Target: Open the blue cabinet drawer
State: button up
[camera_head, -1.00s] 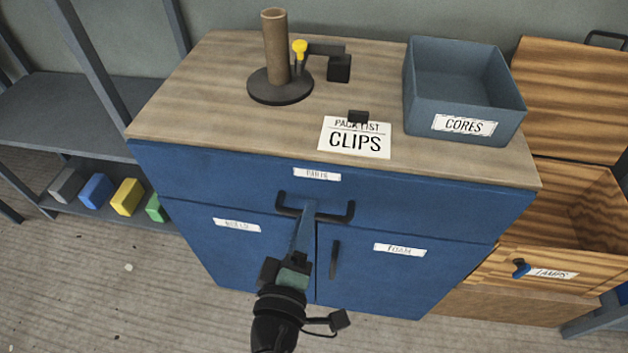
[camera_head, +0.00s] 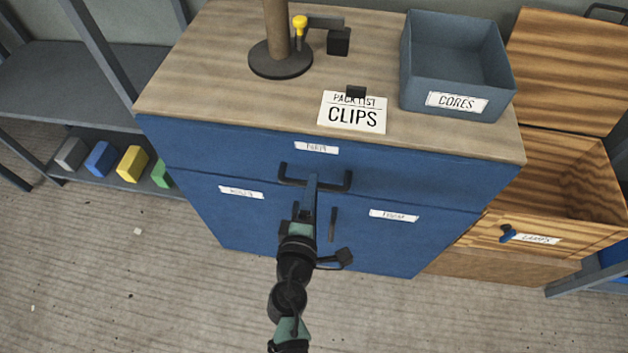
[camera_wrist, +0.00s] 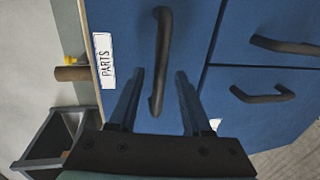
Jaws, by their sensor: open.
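The blue cabinet (camera_head: 375,245) has a wide top drawer (camera_head: 410,175) with a white PARTS label (camera_head: 316,148) and a dark bar handle (camera_head: 338,182). The drawer looks shut. My gripper (camera_head: 311,178) reaches the handle from the front, near its middle. In the wrist view my gripper (camera_wrist: 160,75) is open, with one finger on each side of the handle (camera_wrist: 162,45). I cannot tell whether either finger touches it. The PARTS label (camera_wrist: 104,60) shows to the left there.
Two doors with dark handles sit below the drawer. On top are a CLIPS card (camera_head: 352,113), a grey CORES bin (camera_head: 457,75) and a cardboard tube on a round stand (camera_head: 280,60). An open wooden drawer (camera_head: 540,235) is at right, a shelf (camera_head: 80,90) at left.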

jog(key=shift+x, duration=1.35)
grip_shut()
dwell(0.5)
